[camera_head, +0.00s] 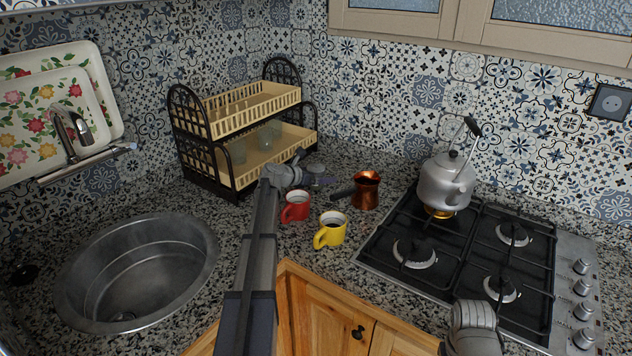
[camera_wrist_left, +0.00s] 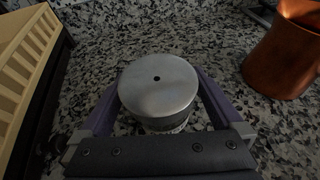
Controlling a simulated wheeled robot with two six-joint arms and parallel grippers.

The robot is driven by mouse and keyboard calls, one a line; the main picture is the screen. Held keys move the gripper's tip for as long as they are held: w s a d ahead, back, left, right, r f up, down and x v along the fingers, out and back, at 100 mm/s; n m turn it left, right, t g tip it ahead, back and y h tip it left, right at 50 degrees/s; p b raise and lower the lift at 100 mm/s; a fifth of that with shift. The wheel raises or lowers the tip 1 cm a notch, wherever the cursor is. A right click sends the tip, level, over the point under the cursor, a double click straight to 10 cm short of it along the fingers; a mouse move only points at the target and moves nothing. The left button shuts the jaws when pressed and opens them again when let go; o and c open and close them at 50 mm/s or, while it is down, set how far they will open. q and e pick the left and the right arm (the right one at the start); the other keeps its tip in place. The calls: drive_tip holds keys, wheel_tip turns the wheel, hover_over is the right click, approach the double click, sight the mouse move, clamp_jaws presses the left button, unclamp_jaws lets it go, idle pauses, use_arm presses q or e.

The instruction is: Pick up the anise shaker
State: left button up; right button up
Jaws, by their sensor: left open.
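My left gripper (camera_wrist_left: 160,80) is open, with one purple finger on each side of the shaker. I cannot tell whether the fingers touch it. In the head view the left gripper (camera_head: 322,181) is at the shaker (camera_head: 316,169), in front of the dish rack, and partly hides it. My right gripper is not in view; only part of my right arm shows at the bottom.
A red mug (camera_head: 295,208), a yellow mug (camera_head: 330,231) and a copper pot (camera_head: 366,190) stand close to the gripper. The dish rack (camera_head: 222,160) is behind it. A kettle (camera_head: 445,185) sits on the stove (camera_head: 465,262); a sink (camera_head: 137,275) is at left.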

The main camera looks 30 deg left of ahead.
use_arm(q)
drive_tip(key=shift+w+f, duration=0.15)
drive_tip(key=shift+w, duration=0.1)
drive_tip(key=shift+s, duration=0.1)
drive_tip(key=c, duration=1.4)
